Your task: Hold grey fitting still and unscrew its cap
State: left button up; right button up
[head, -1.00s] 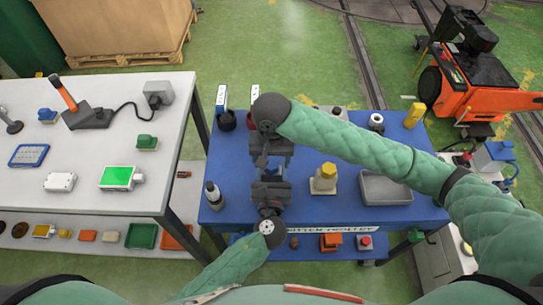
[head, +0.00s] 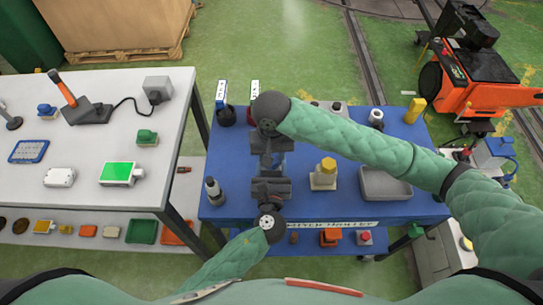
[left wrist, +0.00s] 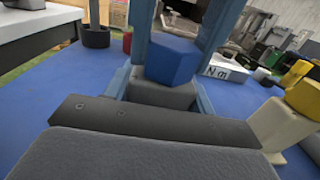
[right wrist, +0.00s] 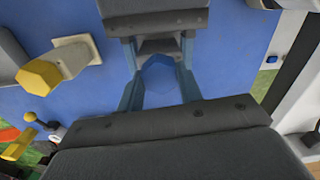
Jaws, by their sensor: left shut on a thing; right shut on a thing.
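The grey fitting (left wrist: 160,92) stands on the blue table (head: 300,205), with a blue six-sided cap (left wrist: 172,62) on top in the left wrist view. The cap also shows in the right wrist view (right wrist: 160,76). My left gripper (head: 270,174) is shut on the grey body from the near side. My right gripper (head: 268,156) comes from the far side and is shut on the blue cap, its fingers on either side of it. In the head view both hands hide most of the fitting. I cannot tell whether the cap has turned.
A pale fitting with a yellow cap (head: 323,178) stands just right of the grippers. Black cups (head: 226,117) are at the back left. A white bench (head: 90,150) stands left.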

jog(key=n, duration=0.4)
jog(key=shift+n, duration=0.3)
jog(key=n, duration=0.4)
jog(key=shift+n, duration=1)
jog(key=shift+n, duration=1.2)
jog(key=n, duration=0.3)
jog(key=shift+n, duration=0.3)
